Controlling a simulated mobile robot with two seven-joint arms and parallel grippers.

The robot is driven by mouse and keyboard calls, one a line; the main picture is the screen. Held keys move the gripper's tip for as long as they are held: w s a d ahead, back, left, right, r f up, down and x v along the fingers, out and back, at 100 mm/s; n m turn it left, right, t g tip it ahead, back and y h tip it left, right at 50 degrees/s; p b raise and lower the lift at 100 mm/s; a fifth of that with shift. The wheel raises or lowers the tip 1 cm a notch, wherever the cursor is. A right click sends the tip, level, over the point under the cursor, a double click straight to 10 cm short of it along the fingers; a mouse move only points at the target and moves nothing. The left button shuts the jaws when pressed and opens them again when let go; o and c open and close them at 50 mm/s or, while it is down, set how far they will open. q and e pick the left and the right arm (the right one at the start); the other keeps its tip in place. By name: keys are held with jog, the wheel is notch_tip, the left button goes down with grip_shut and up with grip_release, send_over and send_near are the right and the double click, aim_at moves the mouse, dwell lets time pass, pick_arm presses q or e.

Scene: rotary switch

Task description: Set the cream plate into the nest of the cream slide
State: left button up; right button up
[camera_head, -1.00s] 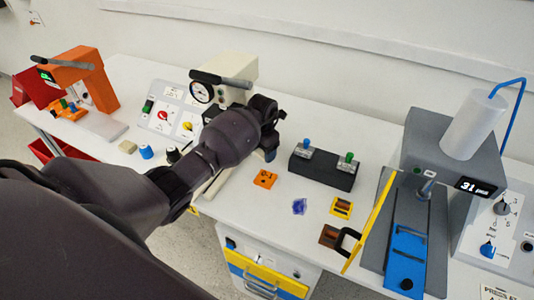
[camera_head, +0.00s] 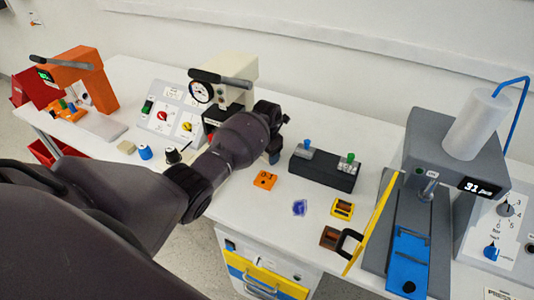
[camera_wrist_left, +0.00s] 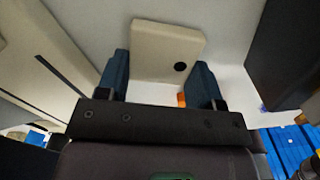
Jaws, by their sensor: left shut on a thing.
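The cream plate (camera_wrist_left: 166,48), a flat rounded square with a dark round hole, is between the blue fingers of my left gripper (camera_wrist_left: 160,78) in the left wrist view. The gripper is shut on it. In the head view the left gripper (camera_head: 273,152) is mostly behind my own arm, right of the cream press (camera_head: 232,75), and the plate is hidden. A long cream surface with a dark slot (camera_wrist_left: 62,72) shows at the left of the left wrist view; it may be the cream slide. I cannot see its nest. My right gripper is not in view.
A grey press (camera_head: 450,160) with a blue slide stands at right. A control panel (camera_head: 172,112) is at left.

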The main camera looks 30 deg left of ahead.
pick_arm(q)
jog(key=shift+f, duration=0.2)
jog(key=o, duration=0.9)
jog(key=shift+r, duration=0.1)
